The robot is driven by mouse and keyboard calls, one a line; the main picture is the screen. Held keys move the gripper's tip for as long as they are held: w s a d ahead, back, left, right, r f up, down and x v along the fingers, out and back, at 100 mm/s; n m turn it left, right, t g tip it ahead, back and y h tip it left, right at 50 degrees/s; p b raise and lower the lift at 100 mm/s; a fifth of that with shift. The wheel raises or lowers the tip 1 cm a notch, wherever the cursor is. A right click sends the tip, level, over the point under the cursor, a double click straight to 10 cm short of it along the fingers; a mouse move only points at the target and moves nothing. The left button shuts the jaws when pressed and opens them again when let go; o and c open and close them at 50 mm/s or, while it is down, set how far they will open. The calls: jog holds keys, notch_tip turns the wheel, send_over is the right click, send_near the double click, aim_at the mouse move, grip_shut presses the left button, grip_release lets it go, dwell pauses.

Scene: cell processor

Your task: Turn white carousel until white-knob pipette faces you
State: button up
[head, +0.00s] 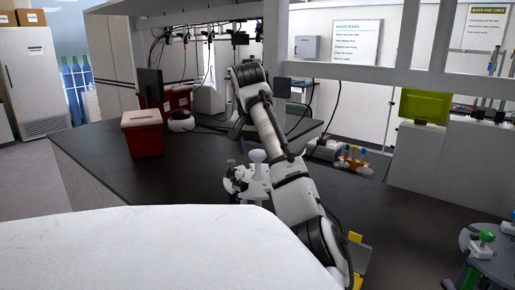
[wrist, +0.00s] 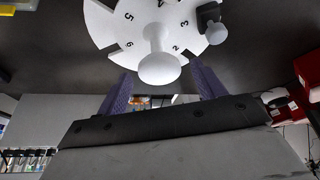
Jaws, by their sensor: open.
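The white carousel (head: 257,186) stands on the dark bench in the head view, partly behind my arm. In the wrist view its numbered disc (wrist: 112,27) fills the top, with a white central knob (wrist: 160,66). A pipette with a white knob (wrist: 216,33) sits at the disc's right edge, near the numbers 2 and 3; its dark body is partly cut off. My gripper (wrist: 160,74) is open, its two purple fingers apart on either side of the central knob in the picture. I cannot tell whether they touch it. My arm largely hides the gripper in the head view.
A red box (head: 142,134) with a white lid stands on the bench to the left. A rack with colourful caps (head: 352,158) is right of my arm. Another carousel with a green-knob pipette (head: 482,242) is at the lower right. Shelf posts and beams cross above the bench.

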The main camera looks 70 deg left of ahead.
jog(key=v, duration=1.3)
jog(key=shift+r+b, duration=0.4)
jog(key=shift+b, duration=0.05)
jog(key=shift+d, duration=0.1)
